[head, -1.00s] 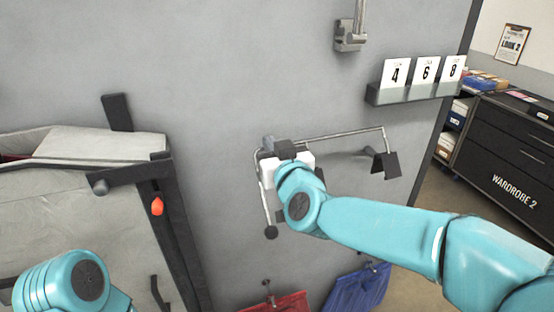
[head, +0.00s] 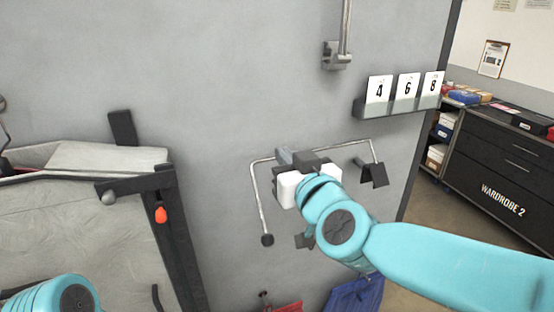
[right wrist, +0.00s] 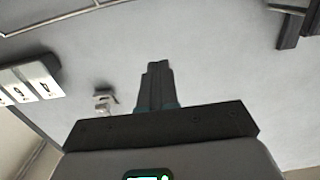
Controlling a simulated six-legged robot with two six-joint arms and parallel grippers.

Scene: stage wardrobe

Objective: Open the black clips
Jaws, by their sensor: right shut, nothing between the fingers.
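A thin silver wire rail (head: 262,205) is on the grey wall. A black clip (head: 375,175) hangs at its right end. A dark piece (head: 303,241), perhaps another clip, shows partly behind my right arm. My right gripper (head: 284,156) is in front of the rail's upper left part, left of the black clip. In the right wrist view my right gripper (right wrist: 157,66) has its dark fingers together, with nothing between them. Whether it touches the rail cannot be told. My left gripper is out of view; only a teal link shows at the lower left.
A dark frame with grey cloth (head: 80,225) and an orange knob (head: 161,215) stands left. Red (head: 285,307) and blue (head: 355,295) cloths hang below. A black cabinet (head: 500,170) is right.

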